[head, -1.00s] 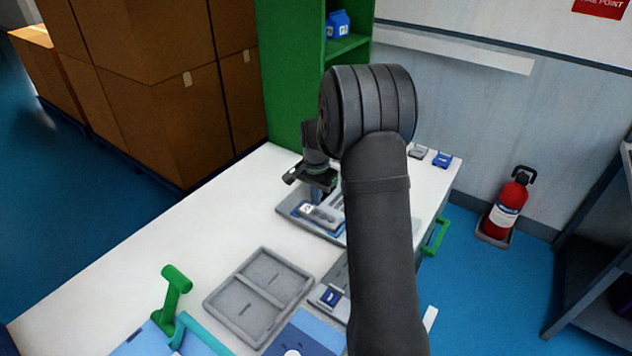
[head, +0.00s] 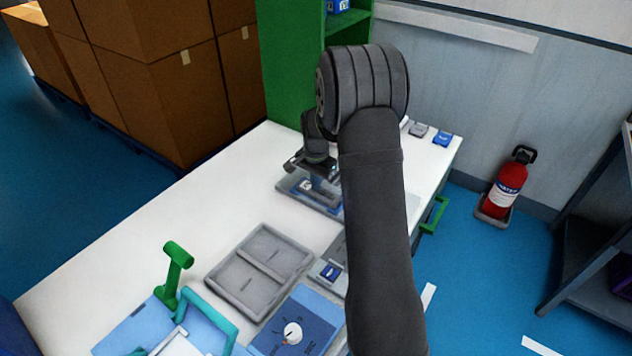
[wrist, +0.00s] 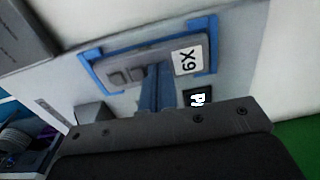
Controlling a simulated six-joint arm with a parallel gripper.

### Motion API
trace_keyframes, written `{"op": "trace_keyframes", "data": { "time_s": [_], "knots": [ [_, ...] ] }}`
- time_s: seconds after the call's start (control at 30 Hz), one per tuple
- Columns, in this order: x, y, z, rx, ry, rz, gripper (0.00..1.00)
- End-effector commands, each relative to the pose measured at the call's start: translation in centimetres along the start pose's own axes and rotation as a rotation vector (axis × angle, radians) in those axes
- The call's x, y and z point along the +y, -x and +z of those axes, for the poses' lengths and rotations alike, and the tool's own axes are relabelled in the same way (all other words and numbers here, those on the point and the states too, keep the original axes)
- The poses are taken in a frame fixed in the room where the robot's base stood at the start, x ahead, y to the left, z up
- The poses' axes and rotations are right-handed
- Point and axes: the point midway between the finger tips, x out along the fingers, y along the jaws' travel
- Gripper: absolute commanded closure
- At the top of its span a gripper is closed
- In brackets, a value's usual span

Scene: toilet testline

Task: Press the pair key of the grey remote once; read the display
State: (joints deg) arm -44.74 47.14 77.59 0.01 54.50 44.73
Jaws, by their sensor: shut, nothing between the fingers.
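The grey remote (wrist: 130,65) lies in a blue cradle (wrist: 92,74) in the wrist view, with a white label reading X9 and darker keys towards its left end. In the head view the remote (head: 306,186) sits on the grey station plate (head: 288,187), partly hidden by my arm. My gripper (wrist: 155,72) is shut and empty, its blue fingers pointing down over the middle of the remote's near side. I cannot tell whether the tips touch it. A small dark display (wrist: 197,99) shows white characters beginning with P; my gripper's body hides the rest.
A grey and a blue item (head: 443,139) lie at the far edge. A green shelf (head: 290,60) stands behind.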

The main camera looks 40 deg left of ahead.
Motion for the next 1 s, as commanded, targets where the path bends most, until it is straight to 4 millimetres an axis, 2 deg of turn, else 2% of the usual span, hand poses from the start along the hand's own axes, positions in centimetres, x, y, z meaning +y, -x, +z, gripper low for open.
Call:
{"op": "trace_keyframes", "data": {
  "time_s": [0.03,0.13,0.33,0.8,1.0],
  "knots": [
    [0.5,-1.2,0.5,-0.015,0.0,0.016,1.0],
    [0.5,-1.2,0.5,-0.016,0.0,0.016,1.0],
    [0.4,0.3,0.4,-0.011,0.0,0.012,1.0],
    [0.0,11.1,0.0,0.004,0.0,-0.004,1.0],
    [0.0,13.6,0.0,0.002,0.0,-0.002,1.0]
  ]
}}
